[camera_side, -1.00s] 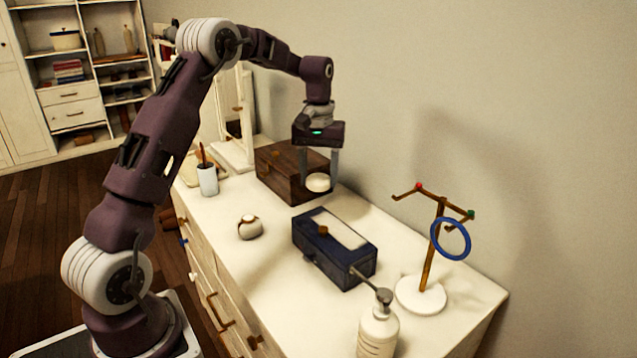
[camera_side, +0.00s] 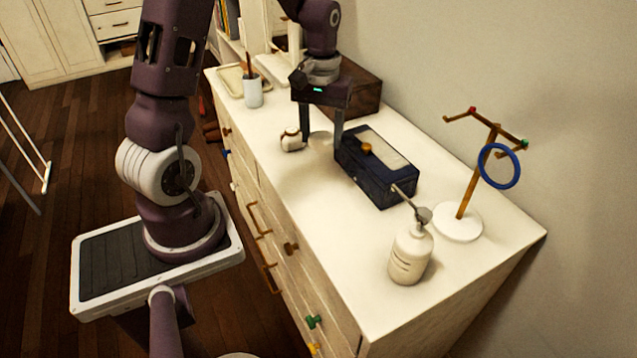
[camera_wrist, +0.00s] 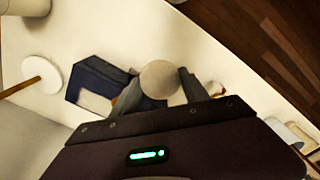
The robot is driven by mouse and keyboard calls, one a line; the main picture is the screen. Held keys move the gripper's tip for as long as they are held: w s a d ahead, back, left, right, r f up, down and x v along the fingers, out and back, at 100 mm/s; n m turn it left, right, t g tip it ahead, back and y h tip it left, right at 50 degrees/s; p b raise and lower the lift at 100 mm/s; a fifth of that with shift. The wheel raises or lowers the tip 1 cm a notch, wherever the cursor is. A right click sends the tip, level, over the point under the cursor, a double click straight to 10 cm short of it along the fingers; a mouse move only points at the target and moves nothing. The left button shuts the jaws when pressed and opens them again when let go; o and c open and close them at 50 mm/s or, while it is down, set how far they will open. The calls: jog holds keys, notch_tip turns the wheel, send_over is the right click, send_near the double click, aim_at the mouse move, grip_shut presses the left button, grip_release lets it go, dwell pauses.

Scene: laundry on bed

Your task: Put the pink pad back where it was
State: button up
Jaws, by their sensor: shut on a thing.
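A pale round pad (camera_side: 320,138) is held between the two fingertips of my gripper (camera_side: 320,140). Its colour looks cream, and I cannot make out a clear pink. In the wrist view the round pad (camera_wrist: 159,78) sits flat between the fingertips (camera_wrist: 159,82). My gripper points down, low over the white dresser top (camera_side: 310,200), between a small white round jar (camera_side: 291,141) and a dark blue box (camera_side: 378,188). I cannot tell whether the pad touches the dresser top.
A brown wooden box (camera_side: 366,88) stands behind my gripper. A white pump bottle (camera_side: 410,255) and a stand (camera_side: 459,222) with a blue ring (camera_side: 500,166) are to the right. A pencil cup (camera_side: 252,92) is at the left. The front middle of the dresser top is clear.

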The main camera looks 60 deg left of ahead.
aim_at(313, 146)
jog(key=s, duration=0.1)
jog(key=s+d+f, duration=0.1)
jog(key=shift+s+f, duration=0.3)
jog(key=shift+s, duration=0.05)
notch_tip(313, 146, down, 9)
jog(key=shift+f, duration=0.1)
jog(key=o, duration=1.3)
jog(key=shift+f, duration=0.1)
